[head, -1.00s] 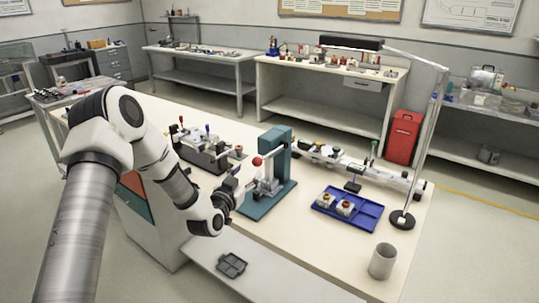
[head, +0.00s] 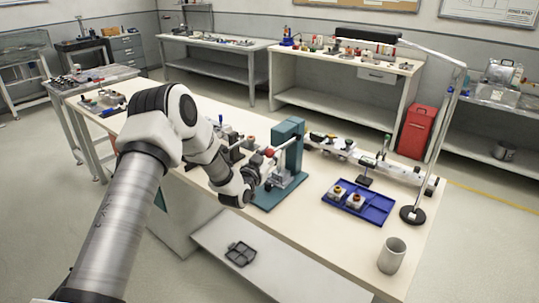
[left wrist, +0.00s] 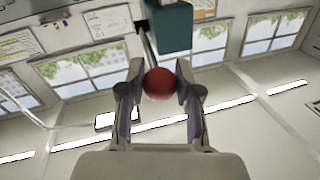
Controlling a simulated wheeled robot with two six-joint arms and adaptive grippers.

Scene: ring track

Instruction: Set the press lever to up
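The teal press (head: 288,150) stands upright on the workbench. Its lever is a pale rod with a red ball knob (head: 269,153); the rod slopes down from the press head to the knob. My left gripper (head: 264,158) is at the knob. In the left wrist view the red knob (left wrist: 160,84) sits between the two fingertips, with no clear gap on either side, and the rod (left wrist: 150,47) runs beyond it to the teal press head (left wrist: 170,27). My right gripper is not in view.
A blue tray (head: 378,210) with small parts lies right of the press. A grey cup (head: 392,255), a lamp base (head: 412,215) and a rail-like assembly (head: 405,172) are further right. Another fixture (head: 233,148) stands left of the press, close to my left arm.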

